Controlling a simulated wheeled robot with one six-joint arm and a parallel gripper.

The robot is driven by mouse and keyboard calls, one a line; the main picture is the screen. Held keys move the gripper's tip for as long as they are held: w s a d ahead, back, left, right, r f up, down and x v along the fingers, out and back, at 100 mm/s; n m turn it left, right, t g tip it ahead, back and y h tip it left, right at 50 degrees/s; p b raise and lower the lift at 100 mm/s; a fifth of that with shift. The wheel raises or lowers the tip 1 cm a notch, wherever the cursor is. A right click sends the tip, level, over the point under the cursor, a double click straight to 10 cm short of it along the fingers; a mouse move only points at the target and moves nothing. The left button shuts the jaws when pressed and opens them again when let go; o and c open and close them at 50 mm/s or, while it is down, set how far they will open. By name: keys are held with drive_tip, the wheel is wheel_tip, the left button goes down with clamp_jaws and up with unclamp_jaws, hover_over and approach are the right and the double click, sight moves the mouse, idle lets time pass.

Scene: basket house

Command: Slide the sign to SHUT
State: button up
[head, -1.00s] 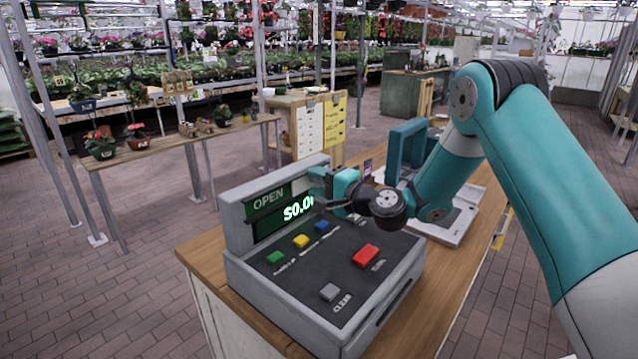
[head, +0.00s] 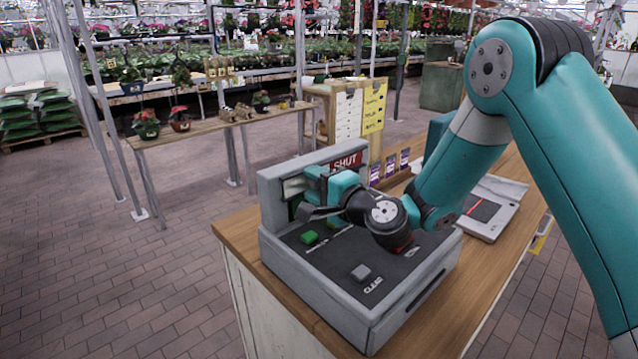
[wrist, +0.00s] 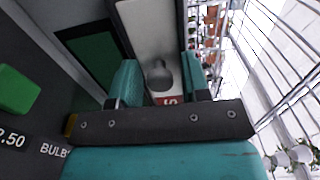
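The sign is on the upright back panel of the grey cash register (head: 345,290). Red SHUT lettering (head: 345,163) shows at its right, and a pale sliding plate (head: 293,187) is at its left. In the wrist view the plate (wrist: 150,35) has a round grey knob (wrist: 160,78), with part of the red sign (wrist: 170,99) near the right finger. My gripper (head: 318,188) is in front of the panel's left part. In the wrist view its teal fingers (wrist: 158,88) stand apart, one on each side of the knob, with gaps visible. No OPEN lettering shows.
The register's green button (head: 310,237) and grey CLEAR button (head: 361,272) lie below my gripper; my arm hides other buttons. The register stands on a wooden counter (head: 238,222), with a flat scale-like device (head: 492,208) to the right. Brick floor is clear at left.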

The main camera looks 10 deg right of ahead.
drive_tip(key=shift+o, duration=0.6)
drive_tip(key=shift+s+a, duration=0.15)
drive_tip(key=shift+a, duration=0.05)
drive_tip(key=shift+s+d+f+b, duration=0.15)
drive_tip(key=shift+s+d+b, duration=0.1)
drive_tip(key=shift+b, duration=0.1)
drive_tip(key=b+v, duration=0.2)
drive_tip(key=v, duration=0.1)
drive_tip(key=b+v, duration=0.3)
drive_tip(key=v, duration=0.1)
drive_tip(key=b+v, duration=0.3)
drive_tip(key=v, duration=0.1)
drive_tip(key=shift+d+f, duration=0.15)
drive_tip(key=shift+f, duration=0.2)
drive_tip(key=b, duration=0.1)
drive_tip(key=s+b, duration=0.1)
drive_tip(key=b, duration=0.1)
drive_tip(key=shift+d+r+y, duration=0.15)
drive_tip(key=shift+r+y, duration=0.05)
drive_tip(key=shift+y, duration=0.1)
drive_tip(key=b+v, duration=0.2)
drive_tip(key=b, duration=0.1)
drive_tip(key=shift+b, duration=0.4)
drive_tip(key=shift+r+b+v, duration=0.25)
drive_tip(key=shift+b+v, duration=1)
drive_tip(key=shift+v, duration=0.05)
